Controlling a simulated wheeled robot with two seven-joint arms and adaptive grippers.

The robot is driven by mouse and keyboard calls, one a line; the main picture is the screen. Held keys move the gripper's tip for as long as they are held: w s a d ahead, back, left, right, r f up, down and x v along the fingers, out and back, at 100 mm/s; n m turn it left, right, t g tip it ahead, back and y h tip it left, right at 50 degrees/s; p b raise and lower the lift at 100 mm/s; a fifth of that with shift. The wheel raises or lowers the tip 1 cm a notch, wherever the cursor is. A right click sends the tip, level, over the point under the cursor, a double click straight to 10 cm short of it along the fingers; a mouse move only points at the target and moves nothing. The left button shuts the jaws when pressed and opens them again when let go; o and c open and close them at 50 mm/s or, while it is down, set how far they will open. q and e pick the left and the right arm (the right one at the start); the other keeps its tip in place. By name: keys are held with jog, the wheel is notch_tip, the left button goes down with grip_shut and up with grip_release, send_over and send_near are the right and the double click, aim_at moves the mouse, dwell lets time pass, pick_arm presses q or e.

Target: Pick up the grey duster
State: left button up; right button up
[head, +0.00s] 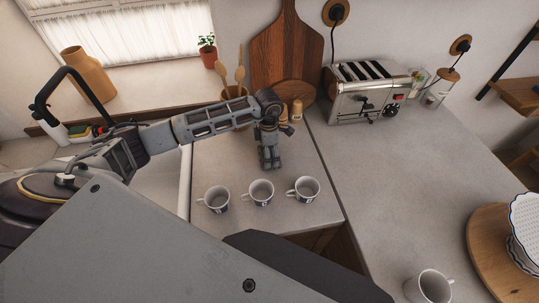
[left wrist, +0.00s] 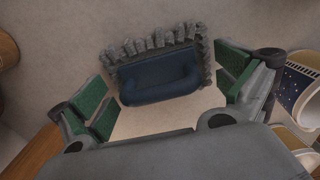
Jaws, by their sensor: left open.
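The grey duster (left wrist: 155,44) shows in the left wrist view, with a fringe of grey tufts and a dark blue body (left wrist: 160,80). It lies on the pale counter (head: 205,160). My left gripper (head: 268,160) points down over the counter, behind the row of mugs. In the left wrist view its green-padded fingers (left wrist: 163,90) are open, one on each side of the duster, with gaps to it. In the head view the gripper and arm hide the duster. My right gripper is not in view.
Several white mugs (head: 261,192) stand in front of my left gripper. Behind it are small wooden shakers (head: 296,109), a pot with wooden utensils (head: 233,92) and a cutting board (head: 286,45). A toaster (head: 368,90) stands to the right. The counter right of the mugs is mostly clear.

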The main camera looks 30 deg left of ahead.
pick_arm(q)
jog(key=shift+c, duration=0.7)
jog(key=c, duration=1.1)
jog(key=shift+c, duration=0.3)
jog(key=shift+s, duration=0.1)
